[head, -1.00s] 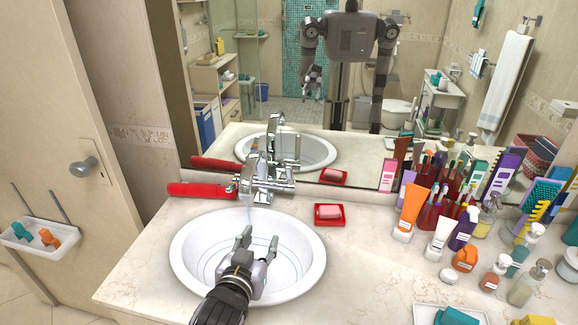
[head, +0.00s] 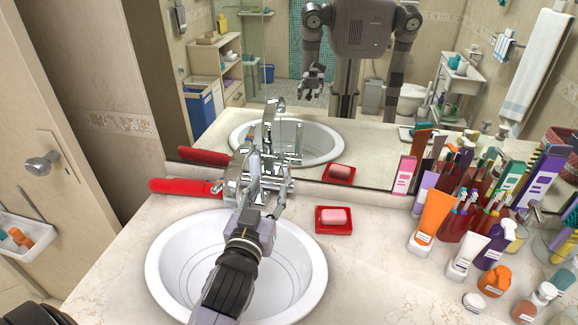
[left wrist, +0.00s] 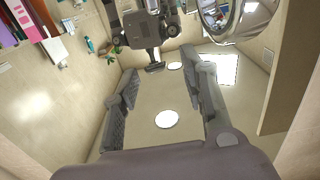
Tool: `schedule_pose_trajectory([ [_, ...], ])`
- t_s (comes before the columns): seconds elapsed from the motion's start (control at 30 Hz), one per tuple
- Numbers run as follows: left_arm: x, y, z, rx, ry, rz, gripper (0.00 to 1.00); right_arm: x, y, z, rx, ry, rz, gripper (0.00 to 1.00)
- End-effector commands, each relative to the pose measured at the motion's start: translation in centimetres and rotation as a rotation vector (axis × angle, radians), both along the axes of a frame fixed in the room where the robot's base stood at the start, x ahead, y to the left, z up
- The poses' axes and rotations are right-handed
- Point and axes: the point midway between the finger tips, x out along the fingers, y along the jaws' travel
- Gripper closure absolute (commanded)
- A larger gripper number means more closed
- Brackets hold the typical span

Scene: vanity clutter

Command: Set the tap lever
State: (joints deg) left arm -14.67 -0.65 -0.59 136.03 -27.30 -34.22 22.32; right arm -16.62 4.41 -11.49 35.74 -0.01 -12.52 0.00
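The chrome tap (head: 233,184) stands behind the white sink (head: 163,262) at the mirror. Its lever is hard to separate from the tap body and its reflection. My left gripper (head: 265,182) reaches over the sink, with its fingers at the front of the tap and partly covering it. The fingers are apart with a gap between them, and whether they touch the tap is unclear. In the left wrist view the left gripper (left wrist: 160,75) shows spread fingers with nothing held between them.
A red-handled object (head: 185,187) lies left of the tap. A red soap dish (head: 334,228) with pink soap (head: 333,216) sits to the right. Several tubes and bottles, including an orange tube (head: 433,217), crowd the right counter. The mirror spans the back.

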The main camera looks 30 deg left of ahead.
Motion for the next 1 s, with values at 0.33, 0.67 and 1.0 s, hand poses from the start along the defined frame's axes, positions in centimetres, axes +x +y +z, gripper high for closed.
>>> schedule_pose_trajectory([
  [0.33, 0.0, 0.0, -4.8, 0.000, 0.000, 0.000, 0.60, -2.3, -0.3, -4.9, -0.005, 0.034, 0.000, 0.60],
  [0.67, 1.9, 0.5, -4.9, 0.003, -0.001, -0.001, 0.60, -0.9, -0.3, -4.5, -0.004, 0.011, 0.000, 0.60],
  [1.0, 8.9, 2.3, -4.8, 0.003, 0.000, 0.000, 0.60, -0.8, -0.5, -2.4, -0.006, 0.011, 0.001, 0.60],
])
